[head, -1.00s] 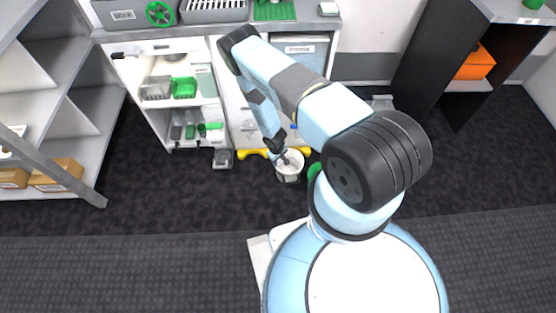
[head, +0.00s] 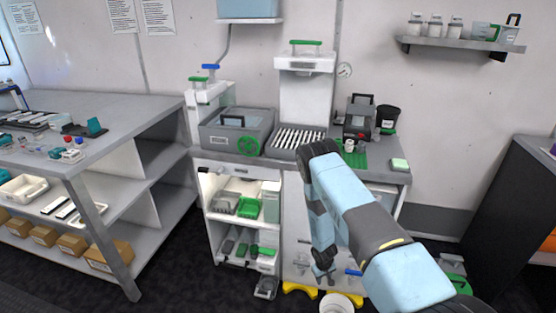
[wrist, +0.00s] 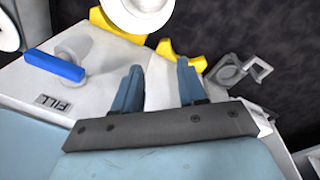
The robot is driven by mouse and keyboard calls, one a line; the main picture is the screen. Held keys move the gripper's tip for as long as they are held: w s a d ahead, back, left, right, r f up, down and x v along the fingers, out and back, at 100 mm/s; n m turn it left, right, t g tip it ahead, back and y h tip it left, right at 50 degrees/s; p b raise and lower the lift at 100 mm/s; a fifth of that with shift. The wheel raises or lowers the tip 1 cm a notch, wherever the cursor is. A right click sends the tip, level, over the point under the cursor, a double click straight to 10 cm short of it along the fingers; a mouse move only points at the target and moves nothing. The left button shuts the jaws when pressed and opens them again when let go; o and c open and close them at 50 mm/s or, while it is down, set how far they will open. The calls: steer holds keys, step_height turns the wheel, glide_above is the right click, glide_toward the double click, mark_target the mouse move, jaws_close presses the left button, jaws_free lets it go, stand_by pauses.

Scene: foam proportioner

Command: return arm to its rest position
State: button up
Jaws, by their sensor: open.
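My gripper (head: 326,281) hangs low in front of the white cabinet, at the end of my bent light-blue arm. In the wrist view its two blue fingers (wrist: 160,72) stand apart with nothing between them. A white bucket (head: 337,304) stands at the bottom edge of the head view, just below the gripper. Part of the bucket also shows at the top of the wrist view (wrist: 150,6), beyond the fingertips. My arm's elbow is raised in front of the worktop.
The cabinet worktop (head: 390,175) holds a grey bin (head: 238,130) and a black cup (head: 387,118). A blue handle (wrist: 55,66) sits near a FILL label. Yellow feet (head: 300,290) are at the floor. Grey shelving (head: 130,110) stands left, a dark cabinet (head: 515,205) right.

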steer(key=w+r+m+t, duration=0.1)
steer(key=w+r, duration=0.2)
steer(key=r, duration=1)
steer(key=w+r+m, duration=0.1)
steer(key=w+r, duration=0.2)
steer(key=r, duration=1)
steer(key=w+r+t, duration=0.1)
steer(key=w+r, duration=0.2)
steer(key=r, duration=1.1)
steer(key=s+d+r+m, duration=0.15)
steer(key=s+r, duration=0.25)
steer(key=r, duration=1)
steer(key=s+d+r+t, duration=0.1)
steer(key=s+r, duration=0.6)
steer(key=r, duration=0.2)
steer(key=s+d+r, duration=0.1)
steer(key=s+r, duration=0.7)
steer(key=r, duration=0.2)
steer(key=s+r, duration=0.3)
steer(key=s, duration=0.7)
steer(key=s+r+t+y, duration=0.1)
steer(key=s+r, duration=0.3)
steer(key=s, duration=0.7)
steer(key=shift+a+m+t, duration=0.3)
steer(key=shift+m, duration=0.15)
steer(key=shift+s+r, duration=0.1)
steer(key=shift+c, duration=0.4)
